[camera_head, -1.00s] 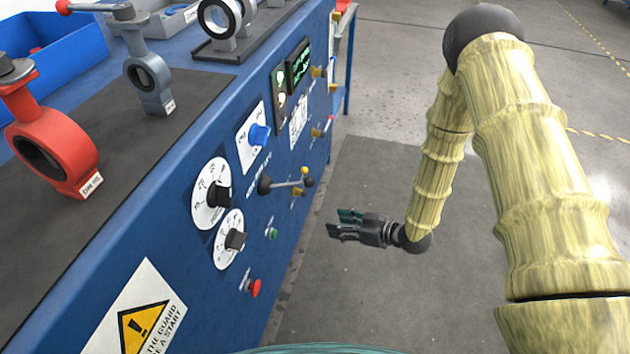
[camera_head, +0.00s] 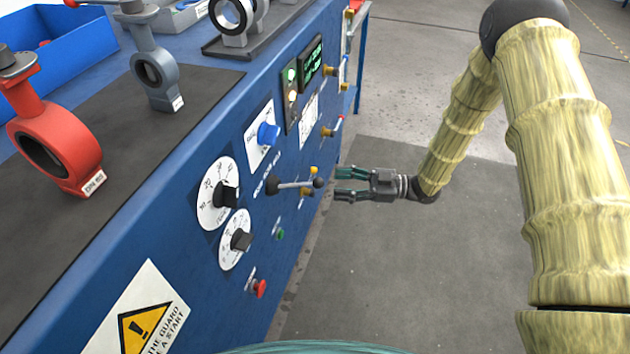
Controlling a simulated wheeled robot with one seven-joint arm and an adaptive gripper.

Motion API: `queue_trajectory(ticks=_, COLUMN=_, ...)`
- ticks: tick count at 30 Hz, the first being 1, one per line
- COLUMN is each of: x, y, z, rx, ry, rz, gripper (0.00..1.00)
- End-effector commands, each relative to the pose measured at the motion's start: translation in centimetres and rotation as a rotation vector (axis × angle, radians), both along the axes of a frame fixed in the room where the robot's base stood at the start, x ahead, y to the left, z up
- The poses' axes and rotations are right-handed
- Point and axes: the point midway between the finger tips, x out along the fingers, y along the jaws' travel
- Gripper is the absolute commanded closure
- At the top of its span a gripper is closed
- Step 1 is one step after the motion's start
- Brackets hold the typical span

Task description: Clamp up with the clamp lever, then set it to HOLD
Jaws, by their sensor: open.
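A lever (camera_head: 294,185) with a dark hub and a black ball knob juts right from the sloping blue panel, its shaft roughly level in the picture. Several smaller levers with brass-coloured hubs sit nearby, among them a red-tipped one (camera_head: 333,127) and a yellow-tipped one (camera_head: 311,175). The lettering beside them is too small to read, so I cannot tell which is marked as clamp or where HOLD lies. My gripper (camera_head: 338,184) is open and empty, its fingers pointing left at the black ball knob. A small gap appears between fingertips and knob.
The blue panel (camera_head: 200,262) also carries two white dials, a blue knob (camera_head: 268,134), a green button (camera_head: 280,234), a red button (camera_head: 259,288) and a display (camera_head: 311,62). Red (camera_head: 62,150) and grey (camera_head: 155,75) valves stand on the bench top. Floor right of the panel is clear.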

Motion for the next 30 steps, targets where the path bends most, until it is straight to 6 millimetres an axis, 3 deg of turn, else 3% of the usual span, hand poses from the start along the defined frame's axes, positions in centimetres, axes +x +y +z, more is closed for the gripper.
queue_trajectory(ticks=6, x=0.2, y=3.7, z=0.1, rx=-0.001, ry=0.0, rz=0.003, gripper=0.5)
queue_trajectory(ticks=12, x=0.5, y=6.0, z=0.1, rx=-0.002, ry=-0.001, rz=0.003, gripper=0.5)
queue_trajectory(ticks=26, x=0.5, y=7.0, z=0.0, rx=-0.001, ry=0.0, rz=0.004, gripper=0.5)
queue_trajectory(ticks=30, x=0.5, y=7.0, z=0.0, rx=-0.001, ry=0.0, rz=0.004, gripper=0.76)
